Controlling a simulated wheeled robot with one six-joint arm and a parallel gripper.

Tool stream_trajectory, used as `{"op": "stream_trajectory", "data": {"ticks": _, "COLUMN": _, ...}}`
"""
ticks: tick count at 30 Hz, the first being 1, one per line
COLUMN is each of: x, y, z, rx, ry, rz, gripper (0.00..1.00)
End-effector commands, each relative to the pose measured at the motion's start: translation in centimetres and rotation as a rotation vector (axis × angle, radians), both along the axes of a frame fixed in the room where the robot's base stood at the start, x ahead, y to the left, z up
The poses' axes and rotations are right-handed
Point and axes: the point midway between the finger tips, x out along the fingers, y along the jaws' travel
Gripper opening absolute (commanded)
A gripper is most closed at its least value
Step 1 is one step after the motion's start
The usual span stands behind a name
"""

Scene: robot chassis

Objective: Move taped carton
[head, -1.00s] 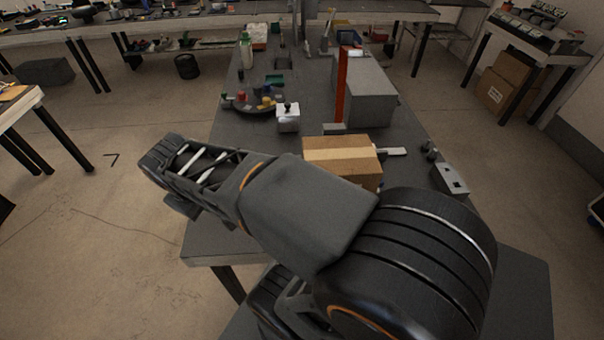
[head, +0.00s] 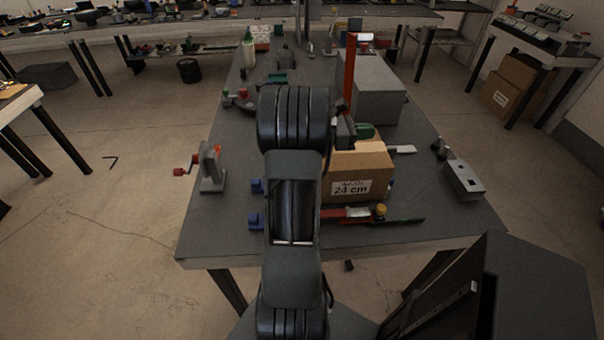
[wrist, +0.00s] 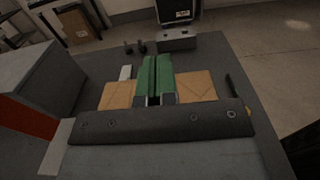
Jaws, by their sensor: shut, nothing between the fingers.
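The brown carton (head: 368,157) sits on the dark workbench in the head view, just right of my arm. Its front face carries a white label reading "24 cm"; my arm hides its left side. In the wrist view the carton (wrist: 197,87) shows on both sides of my gripper (wrist: 157,62). The green fingers lie together, with nothing seen between them, and cover the carton's middle. In the head view my gripper (head: 366,131) shows as a green part at the carton's far top edge, partly hidden by my wrist. Whether it touches the carton is unclear.
A long grey block (head: 378,85) and a red upright (head: 350,75) stand behind the carton. A grey box with holes (head: 463,180) lies to its right. A small red-handled clamp (head: 211,168) stands left.

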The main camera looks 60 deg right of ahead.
Motion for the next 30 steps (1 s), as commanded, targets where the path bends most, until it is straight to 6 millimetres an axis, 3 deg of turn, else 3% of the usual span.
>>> {"op": "stream_trajectory", "data": {"ticks": 26, "x": 15.8, "y": 11.3, "z": 0.0, "rx": 0.001, "ry": -0.004, "rz": 0.006, "gripper": 0.00}}
{"op": "stream_trajectory", "data": {"ticks": 30, "x": 15.4, "y": 11.1, "z": -3.6, "rx": 0.004, "ry": 0.000, "rz": 0.000, "gripper": 0.00}}
